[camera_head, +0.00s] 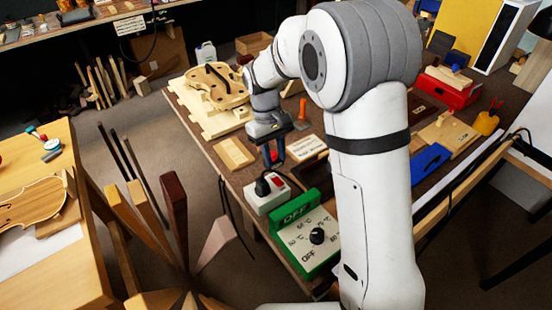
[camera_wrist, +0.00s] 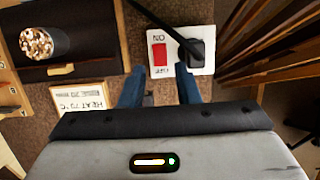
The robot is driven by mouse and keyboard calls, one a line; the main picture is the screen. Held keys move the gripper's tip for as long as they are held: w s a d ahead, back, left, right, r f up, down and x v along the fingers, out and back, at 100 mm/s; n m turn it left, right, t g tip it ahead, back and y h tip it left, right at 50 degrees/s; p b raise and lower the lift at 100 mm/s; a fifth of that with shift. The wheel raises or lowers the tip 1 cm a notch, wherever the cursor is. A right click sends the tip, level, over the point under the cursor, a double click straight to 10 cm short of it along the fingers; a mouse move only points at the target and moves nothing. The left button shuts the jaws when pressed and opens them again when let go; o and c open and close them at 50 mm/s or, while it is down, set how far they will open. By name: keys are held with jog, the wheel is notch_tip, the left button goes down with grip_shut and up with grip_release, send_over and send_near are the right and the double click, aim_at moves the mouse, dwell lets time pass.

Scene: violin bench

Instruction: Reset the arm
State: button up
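My arm reaches from the right foreground over the workbench (camera_head: 228,170), its white links hiding part of it. My gripper (camera_head: 273,158) points down above the bench near its left edge. In the wrist view, my gripper (camera_wrist: 160,88) has its two blue fingers apart with nothing between them. Just beyond the fingertips lies a white switch box (camera_wrist: 184,68) with a red rocker and a black plug. In the head view the switch box (camera_head: 267,198) is in front of my gripper, with no contact that I can make out.
A green controller (camera_head: 312,240) with a dial stands at the bench's near end. A wooden block (camera_head: 233,154) lies left of my gripper, and a violin body in a form (camera_head: 217,88) behind it. A heat card (camera_wrist: 82,96) lies nearby. Wood strips (camera_wrist: 270,50) rise beside the bench.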

dwell(0.3)
jog(key=s+d+r+m+t+y+p, duration=0.1)
jog(key=s+d+r+m+t+p, duration=0.15)
jog(key=s+d+r, duration=0.7)
jog(key=s+d+r+m+t, duration=0.2)
jog(key=s+d+r+m, duration=0.1)
jog(key=s, duration=0.7)
jog(key=shift+s+d+m+y+p, duration=0.35)
jog(key=shift+d+m, duration=0.3)
jog(key=shift+d, duration=0.5)
